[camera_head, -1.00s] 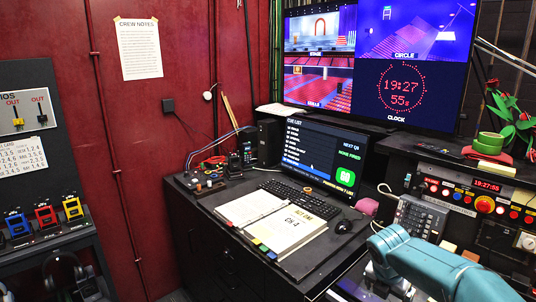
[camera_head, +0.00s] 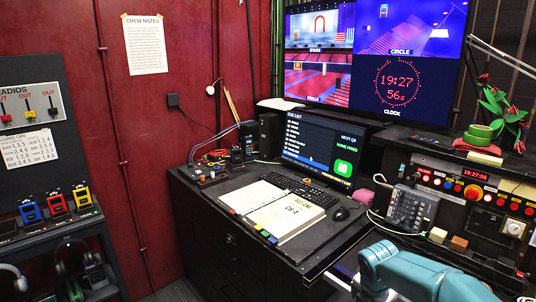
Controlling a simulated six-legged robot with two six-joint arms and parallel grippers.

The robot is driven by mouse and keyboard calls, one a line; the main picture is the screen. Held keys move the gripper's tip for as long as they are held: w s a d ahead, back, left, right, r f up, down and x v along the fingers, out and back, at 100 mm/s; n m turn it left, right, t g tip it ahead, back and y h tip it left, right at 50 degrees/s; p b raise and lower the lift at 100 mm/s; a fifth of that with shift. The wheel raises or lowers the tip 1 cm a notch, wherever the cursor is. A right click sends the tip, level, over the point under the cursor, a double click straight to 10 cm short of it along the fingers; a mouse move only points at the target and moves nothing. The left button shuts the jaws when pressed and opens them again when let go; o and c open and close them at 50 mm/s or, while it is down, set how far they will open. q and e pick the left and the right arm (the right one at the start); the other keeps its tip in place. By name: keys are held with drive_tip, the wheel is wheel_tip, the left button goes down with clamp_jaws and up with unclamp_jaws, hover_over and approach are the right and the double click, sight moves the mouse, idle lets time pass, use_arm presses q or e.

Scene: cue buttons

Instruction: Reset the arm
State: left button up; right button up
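My teal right arm (camera_head: 425,277) comes in from the lower right corner, beside the front right edge of the desk. Its gripper is not visible; only upper links show. My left arm and gripper are out of view.
The black desk (camera_head: 225,195) carries an open script binder (camera_head: 285,215), a keyboard (camera_head: 297,188), a mouse (camera_head: 341,214) and a cue list monitor (camera_head: 325,145). A grey keypad unit (camera_head: 411,208) sits right of the desk. Radios (camera_head: 57,204) stand on a shelf at left.

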drive_tip(key=s+a+f+m+g+y, duration=0.1)
drive_tip(key=s+a+f+m+y, duration=0.1)
drive_tip(key=s+a+f+m, duration=0.5)
drive_tip(key=s+a+f+m+g+y, duration=0.1)
drive_tip(key=s+a+f+m+y, duration=0.25)
drive_tip(key=s+f, duration=0.4)
drive_tip(key=s+a+f+m, duration=0.2)
drive_tip(key=s+f+m, duration=0.2)
drive_tip(key=s+m, duration=0.4)
drive_tip(key=s+a+f+m, duration=0.2)
drive_tip(key=s+f+m, duration=0.2)
drive_tip(key=s+m, duration=0.4)
drive_tip(key=shift+s+f, duration=0.15)
drive_tip(key=shift+s, duration=0.6)
drive_tip(key=shift+y, duration=0.25)
